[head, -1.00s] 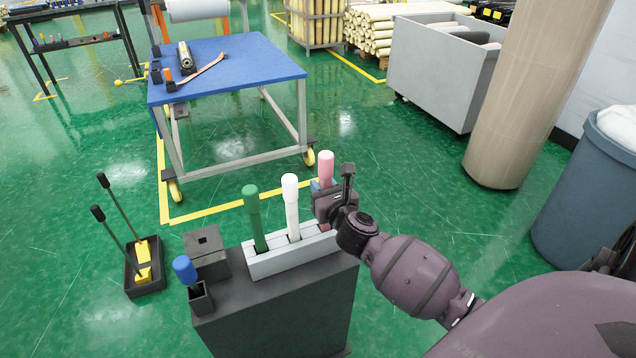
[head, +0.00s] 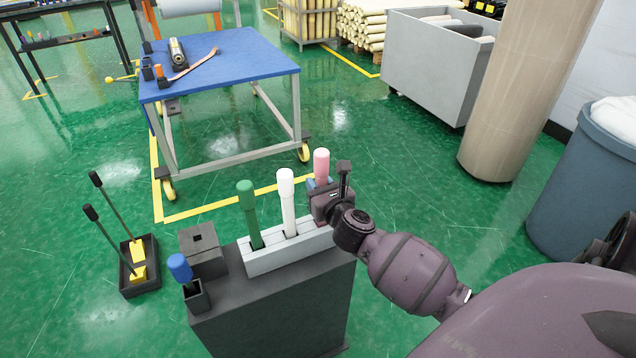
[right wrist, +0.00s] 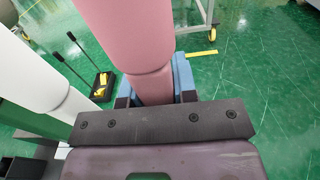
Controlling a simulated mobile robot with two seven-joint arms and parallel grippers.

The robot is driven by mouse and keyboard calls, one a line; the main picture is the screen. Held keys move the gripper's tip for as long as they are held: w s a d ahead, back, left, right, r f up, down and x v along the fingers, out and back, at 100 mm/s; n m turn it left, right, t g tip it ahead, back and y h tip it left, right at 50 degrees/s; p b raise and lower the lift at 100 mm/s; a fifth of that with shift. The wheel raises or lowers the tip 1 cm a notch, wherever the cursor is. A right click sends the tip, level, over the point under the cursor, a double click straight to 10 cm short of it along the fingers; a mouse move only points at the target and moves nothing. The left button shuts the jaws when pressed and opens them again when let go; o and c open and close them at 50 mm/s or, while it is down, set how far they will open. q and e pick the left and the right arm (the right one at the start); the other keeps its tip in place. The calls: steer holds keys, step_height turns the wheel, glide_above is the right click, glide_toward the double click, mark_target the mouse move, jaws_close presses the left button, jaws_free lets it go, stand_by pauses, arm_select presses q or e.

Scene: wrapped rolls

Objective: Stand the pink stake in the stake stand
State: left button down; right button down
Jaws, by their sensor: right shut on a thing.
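The pink stake (head: 321,164) stands upright at the right end of a light grey slotted rack (head: 290,252). My right gripper (head: 321,188) is shut on it, below its thick upper part. The stake also fills the top of the right wrist view (right wrist: 128,30). Its lower end is hidden by the gripper, so I cannot tell whether it still sits in its slot. A dark block with a square hole on top (head: 204,262) stands left of the rack and looks like the stake stand; its hole is empty. My left gripper is not in view.
A green stake (head: 248,208) and a white stake (head: 287,200) stand in the rack, left of the pink one. A blue-handled tool (head: 180,268) sits in a small dark holder at the front left. All rest on a dark pedestal (head: 285,305). A blue-topped cart (head: 225,68) stands behind.

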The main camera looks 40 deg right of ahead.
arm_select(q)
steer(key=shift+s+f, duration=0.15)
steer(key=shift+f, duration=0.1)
arm_select(e)
steer(key=shift+f, duration=0.6)
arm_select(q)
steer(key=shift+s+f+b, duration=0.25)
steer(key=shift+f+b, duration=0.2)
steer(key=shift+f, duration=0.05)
arm_select(e)
steer(key=shift+f, duration=0.6)
steer(key=c, duration=0.8)
jaws_free()
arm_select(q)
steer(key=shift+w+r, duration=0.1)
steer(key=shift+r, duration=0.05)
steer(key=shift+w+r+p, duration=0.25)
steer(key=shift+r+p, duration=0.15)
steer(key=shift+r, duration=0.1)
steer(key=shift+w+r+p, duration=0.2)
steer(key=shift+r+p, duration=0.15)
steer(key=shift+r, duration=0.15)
arm_select(e)
steer(key=v, duration=1)
steer(key=shift+s+a, duration=0.1)
steer(key=shift+s, duration=0.3)
